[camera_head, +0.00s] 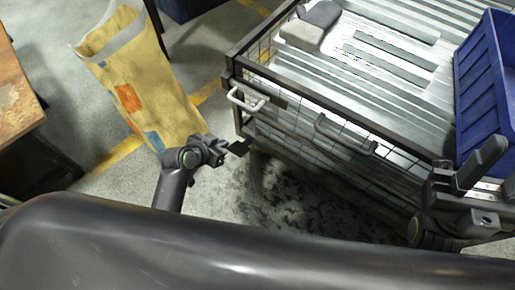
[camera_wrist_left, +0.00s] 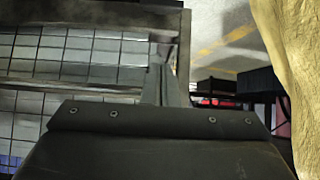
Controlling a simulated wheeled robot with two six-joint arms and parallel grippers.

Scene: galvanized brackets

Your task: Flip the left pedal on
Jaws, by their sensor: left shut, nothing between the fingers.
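I cannot make out the left pedal in either view. The wire-mesh cart (camera_head: 255,128) stands in the middle and right of the head view. A pale looped handle (camera_head: 247,103) sits on its near left corner, and a darker handle (camera_head: 340,135) is further right. My left gripper (camera_head: 240,147) is shut and empty, low beside the cart's left corner. In the left wrist view its closed fingers (camera_wrist_left: 166,86) point along the mesh side (camera_wrist_left: 85,50). My right gripper (camera_head: 497,172) is open, with its fingers apart in front of the blue bin.
A yellow sack (camera_head: 140,85) stands left of my left gripper. A wooden table (camera_head: 15,95) is at the far left. Stained floor (camera_head: 265,190) is open before the cart.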

